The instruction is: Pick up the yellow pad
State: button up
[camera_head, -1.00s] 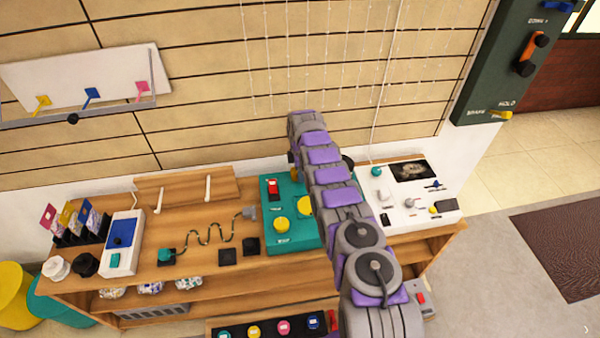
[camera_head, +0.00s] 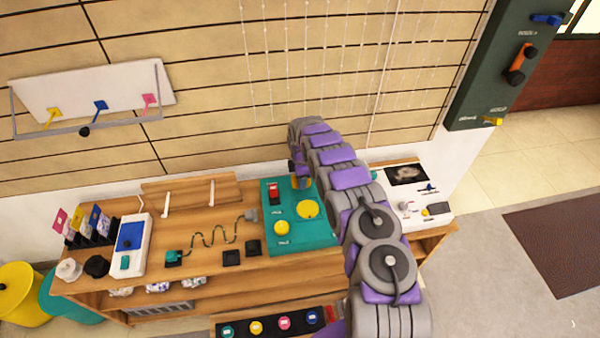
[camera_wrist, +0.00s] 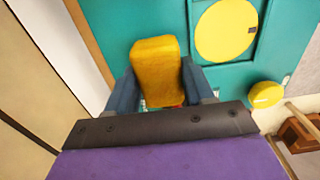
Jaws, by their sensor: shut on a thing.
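The yellow pad (camera_wrist: 156,62) is a rounded block that fills the space between the two blue-grey fingers of my gripper (camera_wrist: 161,82) in the wrist view. The gripper is shut on it. A bit of red-orange shows just below the pad. In the head view my gripper (camera_head: 299,172) is over the back right of the teal panel (camera_head: 297,241), and a little yellow of the pad (camera_head: 302,183) shows under it. My arm partly hides the area, and I cannot tell whether the pad touches the panel.
The panel also carries a large yellow disc (camera_head: 308,209), a yellow knob (camera_head: 281,228) and a red switch (camera_head: 273,191). It stands on a wooden bench (camera_head: 205,262) against a slatted wall. A white box (camera_head: 130,247) is left; a white panel (camera_head: 407,196) is right.

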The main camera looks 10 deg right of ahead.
jog(key=shift+s+r+p, duration=0.25)
jog(key=shift+s+p, duration=1.15)
jog(key=shift+s, duration=0.25)
jog(key=shift+s+r+p, duration=0.2)
jog(key=shift+s+p, duration=1.2)
jog(key=shift+s, duration=0.3)
jog(key=shift+s+r+p, duration=0.25)
jog(key=shift+s+p, duration=1.15)
jog(key=shift+s, duration=0.25)
jog(key=shift+s+f+p, duration=0.1)
jog(key=shift+s+p, duration=0.9)
jog(key=shift+s, duration=0.1)
jog(key=o, duration=0.6)
jog(key=c, duration=0.4)
jog(key=shift+s, duration=0.1)
jog(key=shift+c, duration=0.2)
